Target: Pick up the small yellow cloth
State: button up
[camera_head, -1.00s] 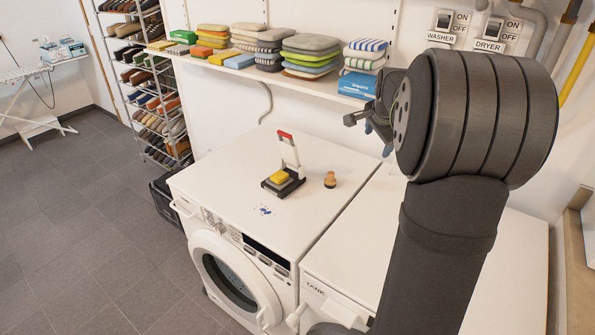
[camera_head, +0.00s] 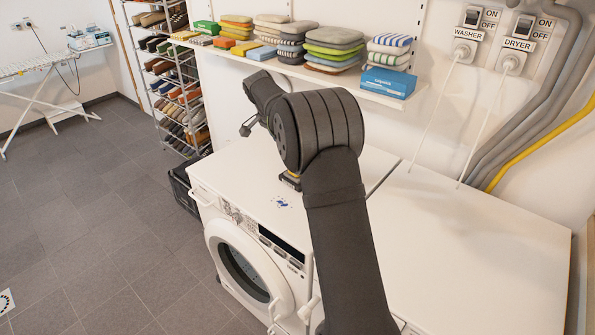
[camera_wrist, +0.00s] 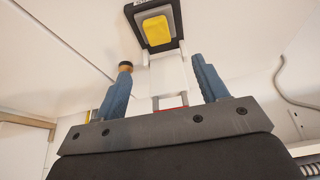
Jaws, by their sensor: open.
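The small yellow cloth (camera_wrist: 156,29) lies on a grey pad (camera_wrist: 140,15) on a black-based stand (camera_wrist: 153,49) in the wrist view. My gripper (camera_wrist: 160,78) is open and empty, its two blue fingers spread, apart from the cloth. The cloth appears beyond the fingertips, between their lines. In the head view my gripper (camera_head: 249,126) is over the back of the washer top (camera_head: 235,172). There my arm hides most of the stand; only its dark edge (camera_head: 288,182) shows, and the cloth is almost wholly hidden.
A wooden knob (camera_wrist: 125,66) appears beside the left fingertip. A shelf (camera_head: 300,72) with folded cloths and a blue box (camera_head: 388,82) runs behind. The dryer top (camera_head: 450,230) is clear.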

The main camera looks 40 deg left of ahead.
jog(key=x, duration=0.7)
jog(key=shift+w+f, duration=0.15)
jog(key=shift+f, duration=0.2)
jog(key=shift+x, duration=2.75)
jog(key=shift+d, duration=0.2)
jog(key=c, duration=1.1)
jog(key=shift+c, duration=0.2)
jog(key=shift+r, duration=0.55)
jog(key=v, duration=0.2)
jog(key=shift+s+a+r, duration=0.1)
jog(key=shift+s+r, duration=0.2)
jog(key=shift+r, duration=0.05)
jog(key=s+a, duration=0.1)
jog(key=s, duration=1.6)
jog(key=shift+f, duration=0.1)
